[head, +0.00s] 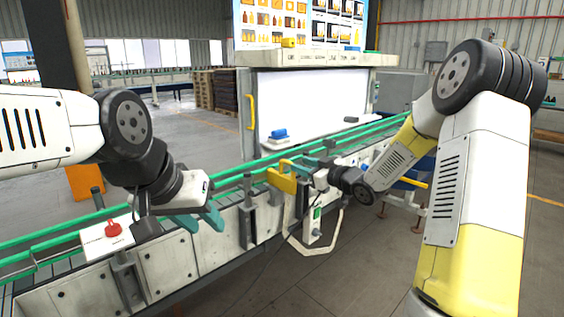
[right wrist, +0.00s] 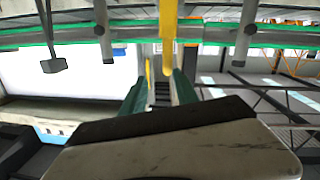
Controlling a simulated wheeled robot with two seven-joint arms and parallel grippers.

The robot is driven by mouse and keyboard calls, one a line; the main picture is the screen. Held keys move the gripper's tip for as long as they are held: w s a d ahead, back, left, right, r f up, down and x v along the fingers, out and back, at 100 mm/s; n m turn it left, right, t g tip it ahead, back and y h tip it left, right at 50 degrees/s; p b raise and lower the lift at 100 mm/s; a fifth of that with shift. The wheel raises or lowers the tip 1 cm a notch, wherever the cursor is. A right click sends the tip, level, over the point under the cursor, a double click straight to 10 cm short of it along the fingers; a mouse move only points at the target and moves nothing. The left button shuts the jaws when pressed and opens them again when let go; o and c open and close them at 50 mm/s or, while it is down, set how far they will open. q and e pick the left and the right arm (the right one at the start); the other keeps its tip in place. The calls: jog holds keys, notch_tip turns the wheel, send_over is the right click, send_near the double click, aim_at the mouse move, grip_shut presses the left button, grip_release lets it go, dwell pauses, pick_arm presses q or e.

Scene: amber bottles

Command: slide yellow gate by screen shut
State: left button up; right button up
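The yellow gate (head: 282,182) is on the green-railed conveyor, in front of the white panel under the picture screen. My right gripper (head: 315,163) is at its right side, with teal fingers pointing towards it. In the right wrist view, a yellow bar (right wrist: 168,35) hangs from the top, its end just beyond the spread fingertips (right wrist: 160,78). A thinner yellow piece (right wrist: 149,72) shows near the left finger. I cannot tell whether a finger touches the yellow parts. My left gripper (head: 197,221) is open and empty, low over the conveyor's near side, well left of the gate.
The conveyor's green rails (head: 230,183) run across the view. A control box with a red button (head: 113,229) stands at the left. A white box with a green button (head: 317,213) and bent tube hangs below the gate. A yellow handle (head: 251,112) is on the panel's left edge.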

aim_at(286, 161)
jog(key=shift+n+y, duration=0.3)
jog(key=shift+y, duration=0.6)
jog(key=x, duration=0.9)
jog(key=shift+s+a+f, duration=0.1)
jog(key=shift+a+f, duration=0.3)
jog(key=shift+a, duration=0.15)
grip_shut()
jog(key=shift+d, duration=0.2)
